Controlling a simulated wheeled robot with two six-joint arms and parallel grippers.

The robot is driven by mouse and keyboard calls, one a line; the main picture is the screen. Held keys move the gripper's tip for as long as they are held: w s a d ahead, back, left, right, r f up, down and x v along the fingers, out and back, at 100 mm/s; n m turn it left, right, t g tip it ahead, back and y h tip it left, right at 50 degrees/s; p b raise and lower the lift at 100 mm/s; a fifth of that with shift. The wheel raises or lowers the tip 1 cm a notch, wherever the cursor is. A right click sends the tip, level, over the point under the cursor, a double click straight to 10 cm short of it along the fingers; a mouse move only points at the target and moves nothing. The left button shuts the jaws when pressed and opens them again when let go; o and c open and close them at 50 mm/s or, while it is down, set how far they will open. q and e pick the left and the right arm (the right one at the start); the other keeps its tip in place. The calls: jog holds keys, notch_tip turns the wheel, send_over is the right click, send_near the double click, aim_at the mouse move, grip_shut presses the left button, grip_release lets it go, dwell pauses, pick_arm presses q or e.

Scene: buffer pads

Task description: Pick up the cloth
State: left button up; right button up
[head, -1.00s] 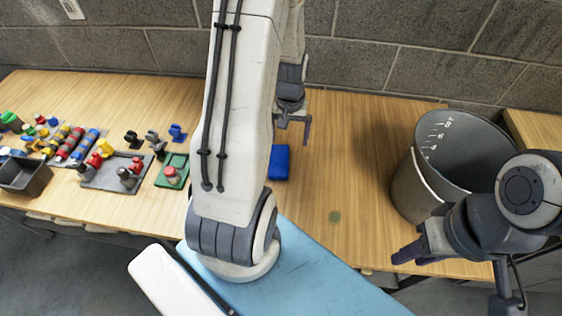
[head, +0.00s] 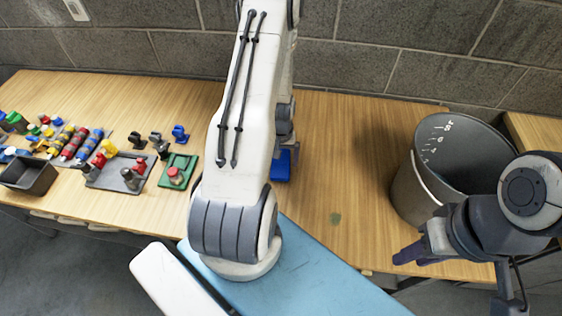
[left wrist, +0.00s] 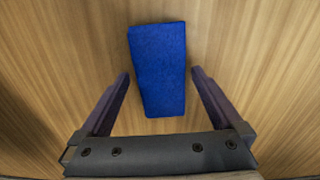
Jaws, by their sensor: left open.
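A blue cloth (head: 281,168) lies on the wooden table right of my left arm, and its upper part is hidden behind the gripper. It also shows as a dark blue folded rectangle in the left wrist view (left wrist: 157,60). My left gripper (left wrist: 161,72) is open, one finger on each side of the cloth's near part, with gaps on both sides. I cannot tell how high the fingers are above the table. In the head view my left gripper (head: 286,152) is partly hidden by its own arm. My right gripper (head: 408,254) is by the table's front edge, seen side-on.
A grey bucket (head: 403,190) stands at the right of the table. The table (head: 345,150) between cloth and bucket is clear.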

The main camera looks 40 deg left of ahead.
aim_at(285, 161)
pick_arm(q)
jog(key=shift+f, duration=0.4)
jog(key=shift+c, duration=0.3)
jog(key=c, duration=1.1)
jog(key=shift+r, duration=0.1)
jog(key=shift+r, duration=0.55)
jog(key=r, duration=0.1)
jog(key=w+r+b, duration=0.1)
jog(key=r, duration=0.1)
jog(key=shift+w+d+r, duration=0.15)
jog(key=shift+d+r, duration=0.1)
jog(key=shift+d, duration=0.15)
jog(key=w+d+r, duration=0.2)
jog(key=w+d+r+b, duration=0.1)
jog(key=w+d+r, duration=0.1)
jog(key=w, duration=0.1)
jog(key=w+d+r+b, duration=0.1)
jog(key=w+d+r, duration=0.1)
jog(key=w, duration=0.1)
jog(key=shift+r, duration=0.15)
